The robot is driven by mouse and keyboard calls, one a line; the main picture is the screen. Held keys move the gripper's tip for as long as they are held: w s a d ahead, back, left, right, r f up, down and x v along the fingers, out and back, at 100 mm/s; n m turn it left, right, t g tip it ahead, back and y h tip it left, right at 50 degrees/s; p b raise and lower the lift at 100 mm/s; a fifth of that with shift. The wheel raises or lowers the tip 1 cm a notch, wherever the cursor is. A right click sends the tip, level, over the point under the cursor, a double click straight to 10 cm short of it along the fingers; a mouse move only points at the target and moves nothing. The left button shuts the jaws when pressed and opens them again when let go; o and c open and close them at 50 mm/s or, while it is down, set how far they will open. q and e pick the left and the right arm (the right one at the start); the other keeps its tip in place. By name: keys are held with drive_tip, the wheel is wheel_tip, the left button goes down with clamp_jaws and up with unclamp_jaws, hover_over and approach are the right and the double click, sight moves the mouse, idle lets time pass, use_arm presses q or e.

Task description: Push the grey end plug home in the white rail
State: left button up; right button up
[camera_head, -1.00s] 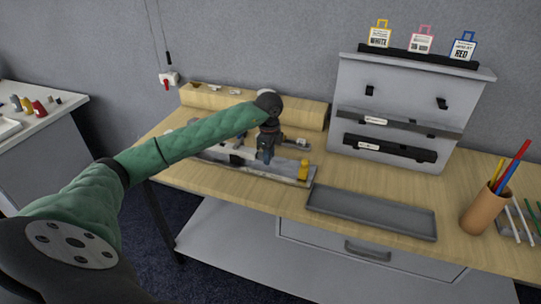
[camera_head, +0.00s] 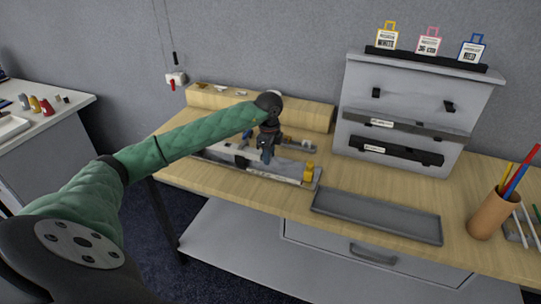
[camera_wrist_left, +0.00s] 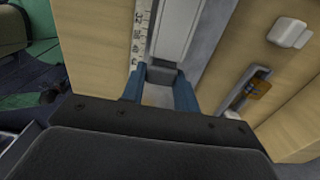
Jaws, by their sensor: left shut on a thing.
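My left gripper (camera_head: 266,158) is low over the fixture on the wooden table in the head view. In the left wrist view, its blue fingers (camera_wrist_left: 160,92) are shut on the small grey end plug (camera_wrist_left: 161,73). The white rail (camera_wrist_left: 175,32) runs away from the plug toward the top of that view, in line with it. The plug is at the rail's near end; I cannot tell how deep it sits. In the head view the arm and gripper hide the plug. My right gripper is not in view.
A printed scale (camera_wrist_left: 140,35) runs beside the rail. A yellow part (camera_head: 309,172) stands at the fixture's right end. A grey tray (camera_head: 377,216) lies to the right, with a pencil cup (camera_head: 492,215) beyond it. A grey rack (camera_head: 410,100) stands behind.

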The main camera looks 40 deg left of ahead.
use_arm(q)
drive_tip(key=shift+s+a, duration=0.1)
drive_tip(key=shift+a, duration=0.3)
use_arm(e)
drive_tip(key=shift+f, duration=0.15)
use_arm(q)
drive_tip(key=o, duration=1)
drive_tip(key=shift+o, duration=0.2)
wheel_tip(320, 180, up, 7)
drive_tip(key=b, duration=0.2)
drive_tip(key=shift+f+b, duration=0.1)
drive_tip(key=shift+b, duration=0.2)
drive_tip(key=shift+r, duration=0.5)
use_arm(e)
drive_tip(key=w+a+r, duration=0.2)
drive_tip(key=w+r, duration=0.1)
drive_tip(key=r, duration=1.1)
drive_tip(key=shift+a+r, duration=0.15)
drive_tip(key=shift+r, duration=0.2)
